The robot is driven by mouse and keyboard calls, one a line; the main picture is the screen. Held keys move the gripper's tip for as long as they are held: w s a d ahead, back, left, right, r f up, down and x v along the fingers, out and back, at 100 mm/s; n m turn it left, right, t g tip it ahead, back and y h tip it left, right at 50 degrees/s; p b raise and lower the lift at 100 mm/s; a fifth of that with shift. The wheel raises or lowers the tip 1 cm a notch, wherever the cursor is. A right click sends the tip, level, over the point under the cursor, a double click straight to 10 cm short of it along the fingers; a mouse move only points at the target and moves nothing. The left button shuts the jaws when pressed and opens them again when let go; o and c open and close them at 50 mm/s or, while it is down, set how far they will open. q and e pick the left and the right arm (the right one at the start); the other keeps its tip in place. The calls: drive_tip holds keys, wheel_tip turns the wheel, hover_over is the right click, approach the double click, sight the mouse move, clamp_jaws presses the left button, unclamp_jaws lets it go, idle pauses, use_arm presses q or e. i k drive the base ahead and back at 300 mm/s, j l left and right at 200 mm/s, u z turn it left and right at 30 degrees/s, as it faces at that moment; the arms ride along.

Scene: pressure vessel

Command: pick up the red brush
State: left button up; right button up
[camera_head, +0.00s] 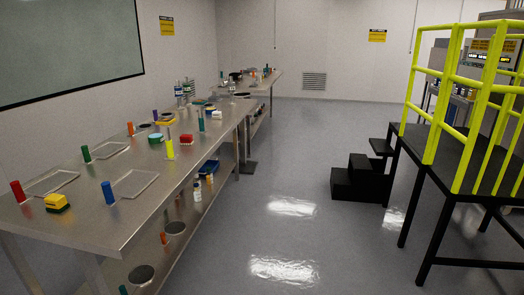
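A long steel table (90,230) runs along the left wall. A small red-topped, pale block (186,139) lies near its middle, and a similar red and white piece (217,114) lies farther back. Both look brush-like, but they are too small to tell which is the red brush. An upright red cylinder (18,191) stands at the table's near left end. Neither of my grippers is in view.
Nearby on the table are a yellow block (57,202), a blue cylinder (108,192) and clear trays (135,183). A lower shelf holds a blue bin (208,167). Black steps (358,182) and a yellow-railed platform (455,150) stand right. The floor between is clear.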

sight(186, 139)
drive_tip(key=i+u, duration=0.2)
drive_tip(key=i, duration=0.3)
drive_tip(key=i+l+u, duration=0.15)
drive_tip(key=i, duration=0.3)
drive_tip(key=i+l+u, duration=0.2)
drive_tip(key=i, duration=0.25)
drive_tip(key=i+l+u, duration=0.2)
drive_tip(key=i, duration=0.3)
drive_tip(key=l, duration=0.1)
